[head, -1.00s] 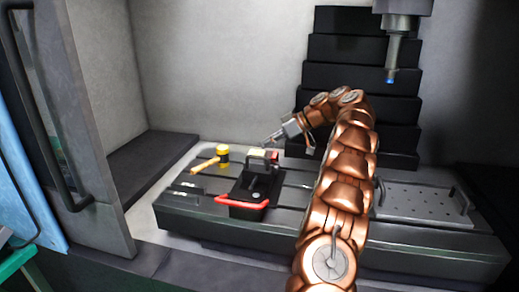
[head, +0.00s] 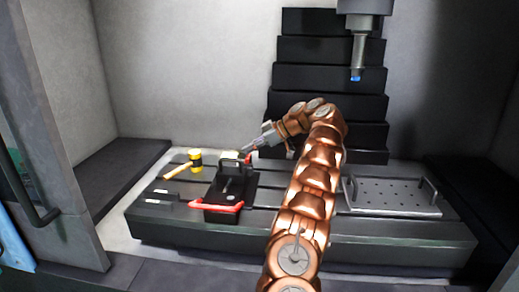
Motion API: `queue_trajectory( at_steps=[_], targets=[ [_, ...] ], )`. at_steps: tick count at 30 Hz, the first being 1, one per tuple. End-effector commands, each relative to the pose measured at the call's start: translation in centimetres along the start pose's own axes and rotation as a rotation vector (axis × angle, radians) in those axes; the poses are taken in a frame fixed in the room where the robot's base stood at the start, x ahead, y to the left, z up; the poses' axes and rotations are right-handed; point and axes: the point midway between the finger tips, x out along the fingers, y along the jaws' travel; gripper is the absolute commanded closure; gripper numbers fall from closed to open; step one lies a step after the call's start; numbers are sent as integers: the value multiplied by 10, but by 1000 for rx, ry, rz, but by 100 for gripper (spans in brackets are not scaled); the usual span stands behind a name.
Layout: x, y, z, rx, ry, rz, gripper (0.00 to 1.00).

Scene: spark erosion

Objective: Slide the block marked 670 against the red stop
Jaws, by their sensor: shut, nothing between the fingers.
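A black vise (head: 229,187) with a red handle stands on the slotted machine table. A small block (head: 229,157) with a pale yellowish top sits at the vise's back end; its marking is too small to read. A small red piece (head: 250,158), which looks like the red stop, shows at the block's right side. I cannot tell whether the two touch. My gripper (head: 246,148) reaches in from the right, shut and empty, with its tips just above and right of the block. Contact with the block cannot be made out.
A yellow-headed mallet (head: 195,160) lies left of the vise. A perforated plate with handles (head: 394,194) lies on the table's right. A spindle (head: 357,50) hangs at upper right, before black stepped covers (head: 325,77). A cabin door (head: 45,130) stands at left.

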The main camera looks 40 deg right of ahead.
Motion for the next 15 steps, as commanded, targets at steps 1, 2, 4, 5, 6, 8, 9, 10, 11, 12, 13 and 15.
queue_trajectory(
  at_steps=[1,2,4,5,6,8,9,10,11,12,13,15],
  targets=[
    [6,-1,-7,-2,2,-2,100],
    [10,-1,-10,-2,1,-3,100],
    [19,-1,-15,0,-1,-5,100],
    [23,-1,-17,2,0,-4,100],
    [28,0,-21,2,0,-3,100],
    [36,-1,-26,1,-1,-4,100],
    [41,-1,-30,1,-1,-5,100],
    [44,-1,-33,2,-1,-4,100],
    [48,0,-36,3,0,-3,100],
    [53,0,-38,4,0,-2,100],
    [57,-1,-41,3,-1,-3,100],
    [57,0,-37,3,0,-2,100]
  ],
)
